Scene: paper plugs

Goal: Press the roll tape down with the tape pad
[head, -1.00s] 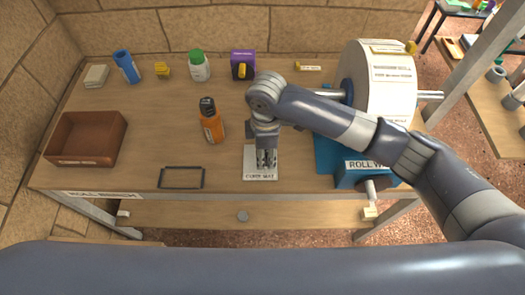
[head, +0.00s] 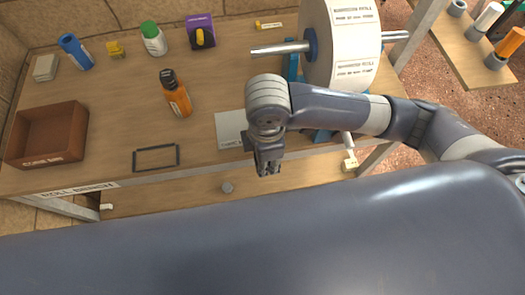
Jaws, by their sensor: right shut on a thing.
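The large white paper roll (head: 340,40) sits on a metal shaft at the back right, with printed labels on its face; its top is cut off by the frame. My right gripper (head: 267,168) points down near the bench's front edge, in front of the white mat (head: 230,128) and left of the roll. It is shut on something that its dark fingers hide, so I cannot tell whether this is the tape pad. No roll tape can be made out on the visible part of the roll. My left gripper is out of view.
The bench (head: 110,110) holds an orange bottle (head: 176,95), brown tray (head: 47,135), dark frame (head: 156,158), blue bottle (head: 76,51), green-capped bottle (head: 153,40) and purple box (head: 200,28). A pale block (head: 46,67) lies at the back left. The bench's middle is mostly clear.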

